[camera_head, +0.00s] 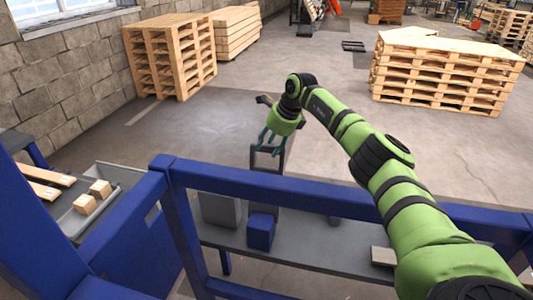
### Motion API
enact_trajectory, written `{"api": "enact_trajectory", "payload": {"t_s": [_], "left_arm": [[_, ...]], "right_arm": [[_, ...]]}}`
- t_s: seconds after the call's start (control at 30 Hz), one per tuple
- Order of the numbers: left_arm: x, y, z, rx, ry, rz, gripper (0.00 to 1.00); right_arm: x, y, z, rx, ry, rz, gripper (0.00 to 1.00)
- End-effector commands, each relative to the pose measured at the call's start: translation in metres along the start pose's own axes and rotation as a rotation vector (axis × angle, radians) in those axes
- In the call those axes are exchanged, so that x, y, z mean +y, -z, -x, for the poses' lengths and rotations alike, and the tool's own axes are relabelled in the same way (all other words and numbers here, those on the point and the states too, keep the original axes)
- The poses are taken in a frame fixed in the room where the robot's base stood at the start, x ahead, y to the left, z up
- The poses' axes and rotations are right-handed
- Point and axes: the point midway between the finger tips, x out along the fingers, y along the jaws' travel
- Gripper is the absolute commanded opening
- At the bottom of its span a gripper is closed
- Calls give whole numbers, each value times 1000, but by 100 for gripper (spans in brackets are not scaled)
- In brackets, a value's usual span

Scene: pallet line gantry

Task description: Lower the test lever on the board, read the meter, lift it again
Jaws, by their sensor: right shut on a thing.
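My right gripper (268,147) reaches over the blue rail, its teal fingers pointing down at the top of a narrow dark upright board (266,182). It is shut on what appears to be the test lever; the fingers hide most of it, and I cannot tell its angle. A dark piece with a pale tip (264,99) sticks out behind the gripper; I cannot tell what it belongs to. No meter face can be made out. My left gripper is out of view.
A blue rail frame (330,197) crosses in front. Behind it, a grey bench (300,247) holds a blue box (261,232) and a grey box (221,211). A grey tray (121,175) with wooden blocks stands left. Pallet stacks (440,75) stand beyond open floor.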

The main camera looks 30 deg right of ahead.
Motion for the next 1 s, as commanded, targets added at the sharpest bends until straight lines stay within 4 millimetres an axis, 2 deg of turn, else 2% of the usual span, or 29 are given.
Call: {"api": "enact_trajectory", "payload": {"t_s": [0.03, 0.2, 0.57, 0.6, 0.63, 1.0], "left_arm": [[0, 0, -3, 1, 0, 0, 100], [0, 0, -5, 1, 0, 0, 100], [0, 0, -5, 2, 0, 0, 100], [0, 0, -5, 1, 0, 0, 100], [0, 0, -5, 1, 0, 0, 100], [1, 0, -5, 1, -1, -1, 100]], "right_arm": [[-6, 3, -2, 4, 11, 9, 0], [-13, 5, -4, 7, 9, 12, 0], [-14, 7, -4, 12, 7, 16, 0], [-14, 7, -4, 12, 7, 16, 55], [-14, 7, -4, 13, 7, 16, 62], [-13, 4, -4, 7, 2, 13, 62]]}}
